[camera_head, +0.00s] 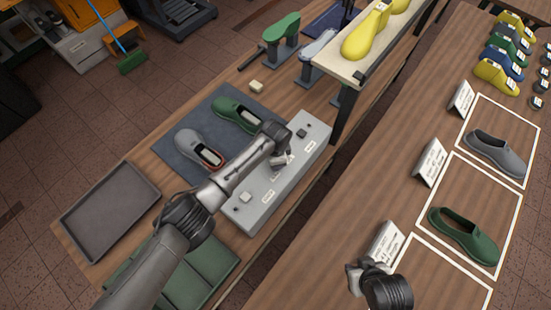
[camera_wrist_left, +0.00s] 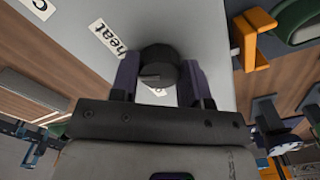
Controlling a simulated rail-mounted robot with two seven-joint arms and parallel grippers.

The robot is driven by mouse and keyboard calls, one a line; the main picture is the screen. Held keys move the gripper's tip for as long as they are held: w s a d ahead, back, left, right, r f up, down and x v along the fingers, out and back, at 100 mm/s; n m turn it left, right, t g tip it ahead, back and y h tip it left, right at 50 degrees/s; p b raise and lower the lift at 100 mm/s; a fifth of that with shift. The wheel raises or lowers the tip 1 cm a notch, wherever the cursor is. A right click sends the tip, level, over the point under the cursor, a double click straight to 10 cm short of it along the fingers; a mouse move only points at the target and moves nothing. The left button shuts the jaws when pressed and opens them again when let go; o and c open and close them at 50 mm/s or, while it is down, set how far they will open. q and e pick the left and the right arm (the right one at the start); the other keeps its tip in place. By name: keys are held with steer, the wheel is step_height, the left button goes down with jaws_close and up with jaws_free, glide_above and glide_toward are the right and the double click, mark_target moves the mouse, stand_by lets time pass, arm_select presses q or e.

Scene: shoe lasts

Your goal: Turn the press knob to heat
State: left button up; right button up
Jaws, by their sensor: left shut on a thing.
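The press control box is a long light-grey panel (camera_head: 252,207) on the left table, with labels and small buttons on top. In the left wrist view, the dark round knob (camera_wrist_left: 158,68) sits between the two fingers of my left gripper (camera_wrist_left: 158,82), which is shut on it. A light mark on the knob points to the left in that view. The "heat" label (camera_wrist_left: 105,40) lies to its upper left; another label below is mostly hidden. In the head view my left gripper (camera_head: 281,160) covers the knob. My right gripper (camera_head: 358,278) is at the bottom; its jaw opening is unclear.
A grey shoe (camera_head: 199,148) and a green shoe (camera_head: 237,114) lie on a dark mat beside the panel. An empty grey tray (camera_head: 74,231) is at the left. A raised shelf (camera_head: 340,67) with yellow lasts stands behind the panel. Display shoes occupy the right table.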

arm_select(q)
steer(key=shift+m, duration=1.4)
steer(key=o, duration=0.9)
steer(key=shift+r, duration=0.15)
step_height(320, 180, up, 14)
steer(key=shift+f+b, duration=0.2)
steer(key=shift+b, duration=0.25)
